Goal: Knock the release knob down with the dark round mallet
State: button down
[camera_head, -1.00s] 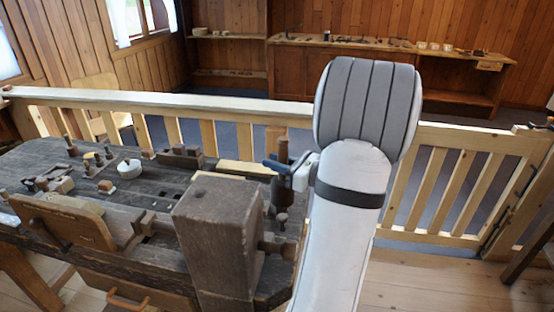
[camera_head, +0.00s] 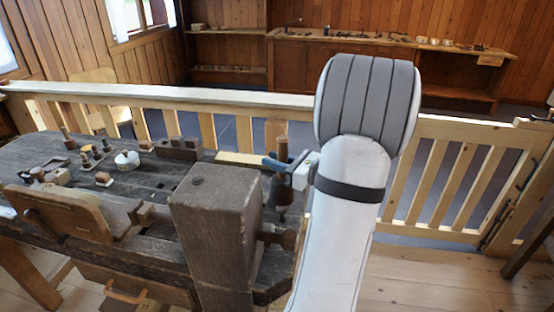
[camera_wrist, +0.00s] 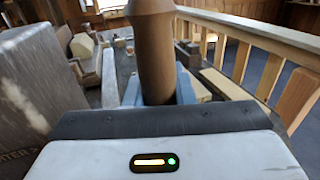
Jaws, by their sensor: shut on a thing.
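My gripper (camera_head: 284,165), with blue fingers, is shut on the brown handle of the dark round mallet (camera_head: 281,190). The mallet is upright, its handle pointing up and its dark head below the fingers, beside the big wooden block. A small dark rounded knob-like end (camera_head: 281,215) shows directly below the head; I cannot tell whether it is the release knob or whether the two touch. In the wrist view the mallet's handle (camera_wrist: 152,50) rises between the blue fingers (camera_wrist: 157,90), and the head is hidden.
The big wooden block (camera_head: 215,240) stands close left of the mallet. The dark workbench (camera_head: 110,215) holds a white round pot (camera_head: 127,160) and several small wooden pieces. A pale wooden railing (camera_head: 240,100) runs behind. Open floor lies to the right.

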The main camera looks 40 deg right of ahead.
aim_at(278, 175)
jog(key=shift+f+b, duration=1.25)
jog(key=shift+f, duration=0.65)
jog(key=shift+r, duration=0.1)
notch_tip(278, 175, up, 3)
jog(key=p, duration=0.3)
jog(key=shift+r, duration=0.2)
jog(key=shift+f, duration=0.1)
notch_tip(278, 175, down, 4)
jog(key=b, duration=0.3)
jog(key=shift+f, duration=0.1)
